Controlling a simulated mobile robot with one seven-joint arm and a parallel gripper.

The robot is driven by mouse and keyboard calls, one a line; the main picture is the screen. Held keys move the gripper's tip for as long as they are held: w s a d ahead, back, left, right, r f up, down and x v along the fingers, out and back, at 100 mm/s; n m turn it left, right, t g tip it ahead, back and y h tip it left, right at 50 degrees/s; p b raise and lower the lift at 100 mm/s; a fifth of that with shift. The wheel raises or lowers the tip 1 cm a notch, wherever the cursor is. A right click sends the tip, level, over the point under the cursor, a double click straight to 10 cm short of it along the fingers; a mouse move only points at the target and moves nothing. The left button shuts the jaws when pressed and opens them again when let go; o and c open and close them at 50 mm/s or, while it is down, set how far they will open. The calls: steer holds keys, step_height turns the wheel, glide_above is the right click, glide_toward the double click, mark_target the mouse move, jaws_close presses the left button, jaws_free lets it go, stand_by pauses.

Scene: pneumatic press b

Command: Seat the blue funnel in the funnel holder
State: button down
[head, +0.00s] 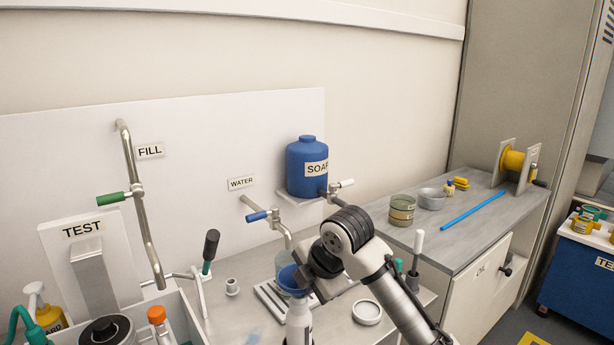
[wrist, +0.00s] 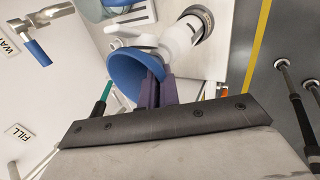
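The blue funnel (head: 289,279) is at my gripper (head: 305,284), above the workbench, in the head view. In the wrist view the blue funnel (wrist: 133,76) has its wide rim beside the purple fingers (wrist: 161,89), which look closed on its edge. A white bottle (head: 299,322) stands just below the funnel; the wrist view shows the bottle (wrist: 179,42) by the funnel's narrow side. The funnel's spout is hidden, so I cannot tell whether it touches the bottle. I cannot pick out the funnel holder with certainty.
A clear container (head: 282,260) stands behind the funnel, near the blue-handled water tap (head: 268,216). A green-and-black lever (head: 210,250) stands to the left. A white round dish (head: 367,312) lies to the right. The blue soap tank (head: 306,166) is above.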

steer(key=shift+r, duration=0.15)
steer(key=shift+r+p, duration=1.7)
steer(key=shift+r, duration=0.45)
steer(key=s+d, duration=0.3)
steer(key=s, duration=0.4)
steer(key=s+d, duration=0.3)
steer(key=s, duration=0.4)
steer(key=shift+s+d+b, duration=0.3)
steer(key=shift+b, duration=0.15)
step_height(320, 180, down, 5)
steer(key=b, duration=0.5)
